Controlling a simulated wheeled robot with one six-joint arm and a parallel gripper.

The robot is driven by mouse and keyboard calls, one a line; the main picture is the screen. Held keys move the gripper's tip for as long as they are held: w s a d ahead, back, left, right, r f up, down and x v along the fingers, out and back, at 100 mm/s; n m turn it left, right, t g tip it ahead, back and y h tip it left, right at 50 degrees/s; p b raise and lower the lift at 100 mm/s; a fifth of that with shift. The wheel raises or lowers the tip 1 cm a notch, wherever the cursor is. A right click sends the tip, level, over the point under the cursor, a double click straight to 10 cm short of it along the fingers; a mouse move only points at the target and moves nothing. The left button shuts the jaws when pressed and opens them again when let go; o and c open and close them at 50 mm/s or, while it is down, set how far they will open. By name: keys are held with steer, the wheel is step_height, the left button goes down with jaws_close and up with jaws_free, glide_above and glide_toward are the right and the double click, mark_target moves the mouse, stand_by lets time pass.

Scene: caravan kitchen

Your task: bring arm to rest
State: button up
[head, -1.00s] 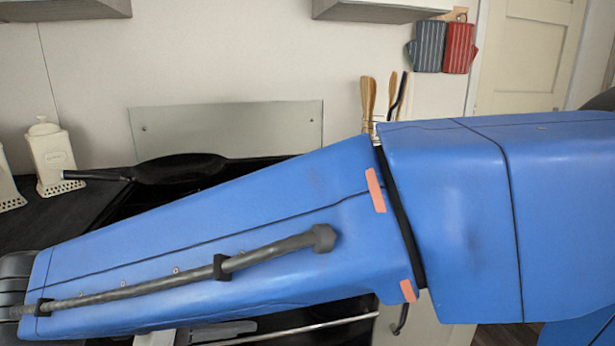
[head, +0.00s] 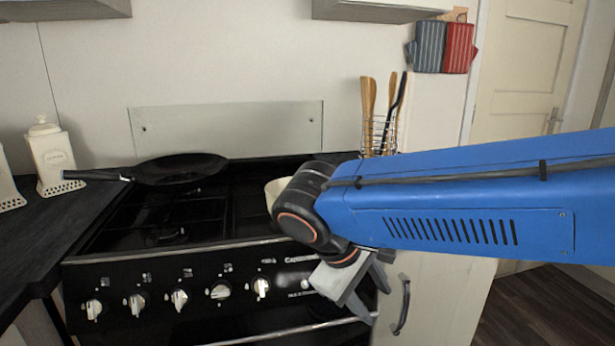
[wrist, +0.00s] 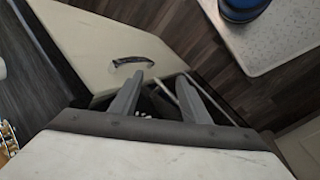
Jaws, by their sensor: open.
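My blue arm (head: 460,205) reaches in from the right edge of the head view, in front of the stove's right side and the cream cabinet. My gripper (head: 372,298) hangs at its end, tilted downward in front of the oven's right edge. In the wrist view my gripper (wrist: 158,82) shows two grey fingers spread apart with nothing between them. Behind them are the cabinet door and part of the dark oven front.
The black stove (head: 190,260) carries a frying pan (head: 180,168) and a cream pot (head: 272,190), partly hidden by my arm. A utensil holder (head: 378,135) stands behind. The cabinet handle (head: 403,305) is close to my gripper. Open floor (head: 525,305) shows at lower right.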

steer(key=s+d+f+m+t+y, duration=0.1)
steer(key=s+d+f+m+y, duration=0.1)
steer(key=d, duration=0.6)
steer(key=s+d+f+m+t+y, duration=0.1)
steer(key=s+d+f+m+y, duration=0.2)
steer(key=d, duration=0.6)
steer(key=shift+s+f+m, duration=1.25)
steer(key=shift+f+m, duration=0.05)
steer(key=shift+m, duration=0.6)
steer(key=shift+d, duration=0.1)
